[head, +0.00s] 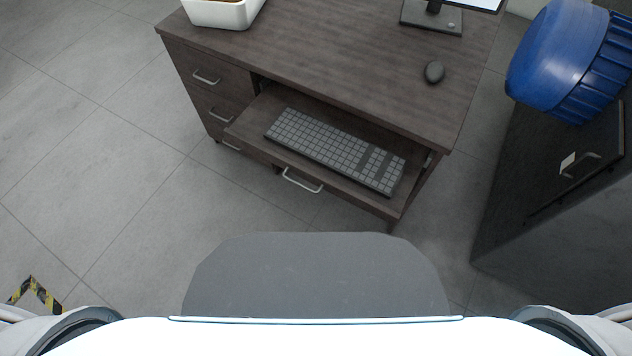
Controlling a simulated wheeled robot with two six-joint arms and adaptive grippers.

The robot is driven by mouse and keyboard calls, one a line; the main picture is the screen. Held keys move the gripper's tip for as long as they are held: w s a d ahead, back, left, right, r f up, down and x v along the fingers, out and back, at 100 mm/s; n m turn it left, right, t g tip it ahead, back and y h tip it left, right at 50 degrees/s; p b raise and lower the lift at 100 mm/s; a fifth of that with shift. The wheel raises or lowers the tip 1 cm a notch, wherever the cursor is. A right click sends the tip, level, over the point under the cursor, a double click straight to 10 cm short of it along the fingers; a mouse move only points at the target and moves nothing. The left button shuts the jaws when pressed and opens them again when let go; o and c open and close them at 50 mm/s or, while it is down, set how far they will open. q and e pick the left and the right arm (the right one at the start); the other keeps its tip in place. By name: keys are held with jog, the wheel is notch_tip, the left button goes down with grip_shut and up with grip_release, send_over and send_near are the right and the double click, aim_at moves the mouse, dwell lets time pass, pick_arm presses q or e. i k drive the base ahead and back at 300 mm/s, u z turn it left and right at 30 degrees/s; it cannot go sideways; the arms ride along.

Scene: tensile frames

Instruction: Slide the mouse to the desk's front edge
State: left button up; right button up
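The black mouse (434,72) lies on the top of the dark wooden desk (350,60), toward its right side and a little back from the front edge. It stands clear of everything around it. Neither of my grippers shows in the head view; only small parts of my body show along the bottom.
A grey keyboard (337,148) lies on the pulled-out tray (250,137) below the desk's front edge. A monitor stand (432,18) is behind the mouse, and a white bin (222,12) stands at the back left. A dark cabinet with a blue container (558,55) is at right.

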aim_at(434, 70)
jog(key=u, duration=3.15)
jog(key=k, duration=1.3)
jog(key=z, duration=2.05)
